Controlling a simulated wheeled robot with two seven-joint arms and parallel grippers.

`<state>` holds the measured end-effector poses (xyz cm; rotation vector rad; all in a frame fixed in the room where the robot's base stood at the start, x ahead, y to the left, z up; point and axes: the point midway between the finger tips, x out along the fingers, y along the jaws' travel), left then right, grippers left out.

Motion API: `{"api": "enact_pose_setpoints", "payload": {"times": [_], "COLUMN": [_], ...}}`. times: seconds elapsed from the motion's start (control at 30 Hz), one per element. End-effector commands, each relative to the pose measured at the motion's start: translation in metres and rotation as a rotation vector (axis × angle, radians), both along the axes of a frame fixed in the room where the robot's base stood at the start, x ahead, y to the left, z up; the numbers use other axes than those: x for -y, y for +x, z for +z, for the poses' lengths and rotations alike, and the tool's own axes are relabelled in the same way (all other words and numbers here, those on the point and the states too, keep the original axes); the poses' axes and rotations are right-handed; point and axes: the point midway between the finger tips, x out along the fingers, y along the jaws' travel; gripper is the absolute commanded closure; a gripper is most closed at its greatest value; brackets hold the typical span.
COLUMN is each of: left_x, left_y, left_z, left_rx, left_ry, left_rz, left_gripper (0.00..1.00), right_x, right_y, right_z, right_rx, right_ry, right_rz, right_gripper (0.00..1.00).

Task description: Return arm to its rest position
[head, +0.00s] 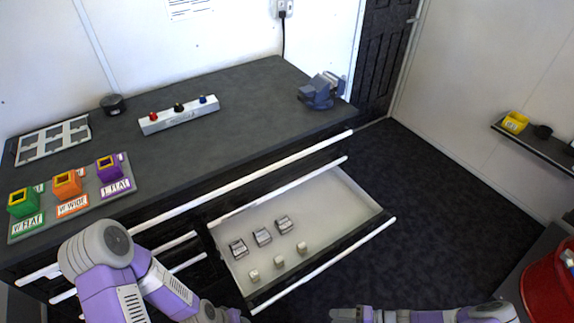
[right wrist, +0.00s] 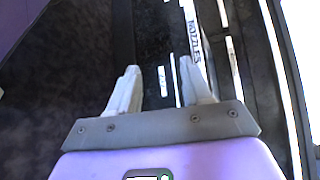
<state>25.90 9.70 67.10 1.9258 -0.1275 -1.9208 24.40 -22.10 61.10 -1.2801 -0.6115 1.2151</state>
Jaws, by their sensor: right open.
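My right gripper (right wrist: 160,72) is open in the right wrist view, with nothing between its two pale fingers. Past the fingertips are a dark drawer front and a label reading NOZZLES (right wrist: 193,38). In the head view my right arm lies low along the bottom edge, pointing left, just outside the pulled-out drawer (head: 345,190). My left arm comes in at the bottom left, over the cabinet's front handles, and its gripper end is cut off by the bottom edge.
The open drawer holds three grey metal blocks (head: 262,237) and three small whitish pieces (head: 279,261). Its long white handle (head: 325,265) juts into the room. The workbench (head: 230,125) is behind it. A red bin (head: 548,290) stands at right. Dark floor (head: 440,215) lies clear between.

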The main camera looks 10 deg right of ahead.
Motion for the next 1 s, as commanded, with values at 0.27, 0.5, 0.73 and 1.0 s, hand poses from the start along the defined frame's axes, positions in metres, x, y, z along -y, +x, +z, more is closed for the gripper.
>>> {"api": "enact_pose_setpoints", "payload": {"times": [0.27, 0.5, 0.73, 1.0], "left_x": [0.000, 0.000, 0.000, 0.000], "left_y": [0.000, 0.000, 0.000, 0.000], "left_z": [0.000, 0.000, 0.000, 0.000], "left_rx": [0.001, 0.001, 0.001, 0.001], "left_ry": [0.000, 0.000, 0.000, 0.000], "left_rz": [0.000, 0.000, 0.000, 0.000], "left_gripper": [0.57, 0.57, 0.57, 0.57], "right_x": [-0.068, -0.095, -0.114, -0.124], "right_y": [-0.006, -0.006, 0.007, 0.015], "right_z": [0.001, 0.015, 0.043, 0.060], "right_rx": [-0.242, -0.274, -0.164, -0.094], "right_ry": [-0.314, -0.673, -0.893, -0.949], "right_rz": [0.317, 0.406, 0.355, 0.301], "right_gripper": [0.51, 0.51, 0.51, 0.51]}}
